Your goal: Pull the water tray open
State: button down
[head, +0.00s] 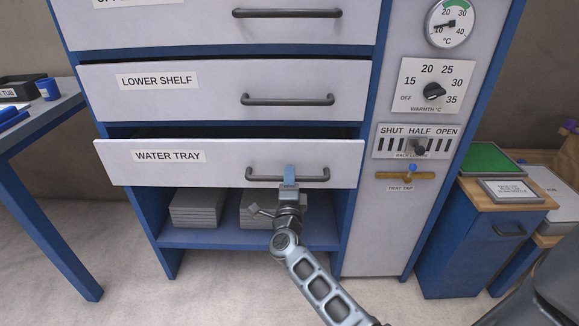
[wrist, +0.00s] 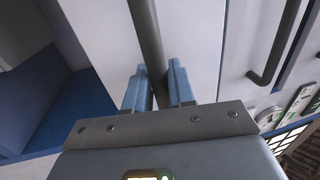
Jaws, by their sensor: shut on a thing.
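The water tray (head: 220,160) is a white-fronted drawer with a label, low in the blue cabinet. Its front stands out from the cabinet, with a dark gap showing above its top edge. Its dark bar handle (head: 262,175) is on the right half of the front. How far the drawer is out cannot be told exactly.
The lower shelf drawer (head: 200,90) above looks closed. Grey stacked slabs (head: 198,208) lie on the open shelf below. A brass tray tap (head: 405,176) and a dial (head: 433,91) are on the right panel. A table (head: 40,120) stands left, a blue cart (head: 470,240) right.

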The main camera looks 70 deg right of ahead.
jog(key=r+p+v, duration=0.1)
jog(key=r+v, duration=0.1)
jog(key=v, duration=0.9)
jog(key=r+p+v, duration=0.2)
jog(key=v, duration=1)
jog(key=shift+s+a+r, duration=0.2)
jog(key=shift+s+a, duration=0.1)
jog(key=shift+a, duration=0.2)
jog(key=c, duration=1.1)
grip_release()
jog(key=v, duration=0.7)
jog(key=shift+s+a+b, duration=0.2)
jog(key=shift+a+b, duration=0.15)
jog(key=shift+b, duration=0.1)
